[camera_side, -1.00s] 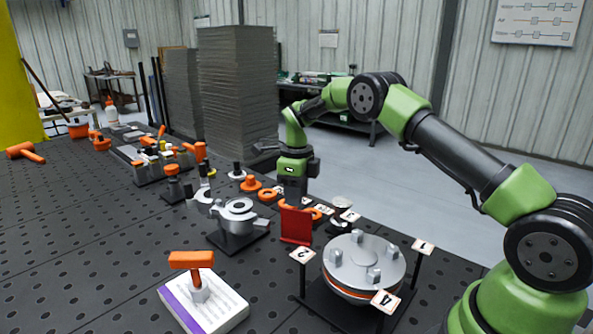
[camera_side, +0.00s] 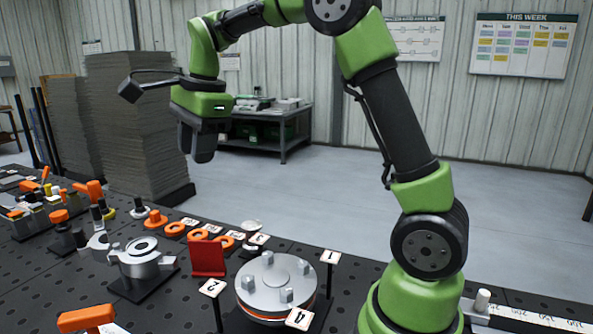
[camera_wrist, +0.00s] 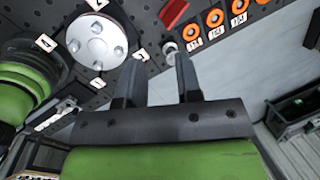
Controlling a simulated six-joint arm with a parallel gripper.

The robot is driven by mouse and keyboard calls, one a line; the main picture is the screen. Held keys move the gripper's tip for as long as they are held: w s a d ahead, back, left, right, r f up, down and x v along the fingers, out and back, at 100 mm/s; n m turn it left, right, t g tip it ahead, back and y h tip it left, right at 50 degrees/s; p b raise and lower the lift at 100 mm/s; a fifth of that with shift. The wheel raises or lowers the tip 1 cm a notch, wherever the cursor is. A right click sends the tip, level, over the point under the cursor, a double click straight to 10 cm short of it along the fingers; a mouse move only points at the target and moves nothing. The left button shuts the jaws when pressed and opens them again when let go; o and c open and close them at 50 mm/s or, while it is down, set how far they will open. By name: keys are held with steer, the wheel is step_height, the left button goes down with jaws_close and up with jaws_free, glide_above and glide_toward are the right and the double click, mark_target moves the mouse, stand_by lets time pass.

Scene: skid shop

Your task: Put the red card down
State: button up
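The red card (camera_side: 208,257) stands upright on the dark perforated table, left of the round metal fixture, in the side view. It also shows at the top of the wrist view (camera_wrist: 174,12). My gripper (camera_side: 203,157) is raised well above the table and apart from the card. In the wrist view its two fingers (camera_wrist: 160,80) are spread with nothing between them.
A round metal fixture (camera_side: 276,275) with numbered tags stands right of the card. A metal clamp piece (camera_side: 140,257) stands left of it. Orange rings (camera_side: 174,229) lie behind the card. A tall grey stack (camera_side: 135,125) rises at the back left.

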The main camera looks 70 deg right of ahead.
steer(key=s+a+n+t, duration=0.2)
steer(key=s+a+n, duration=0.1)
steer(key=s+n, duration=0.5)
steer(key=s+a+n+t+y, duration=0.1)
steer(key=s+a+n, duration=0.3)
steer(key=s+n, duration=0.5)
steer(key=s+r+t, duration=0.1)
steer(key=s, duration=0.3)
steer(key=shift+t+y, duration=0.3)
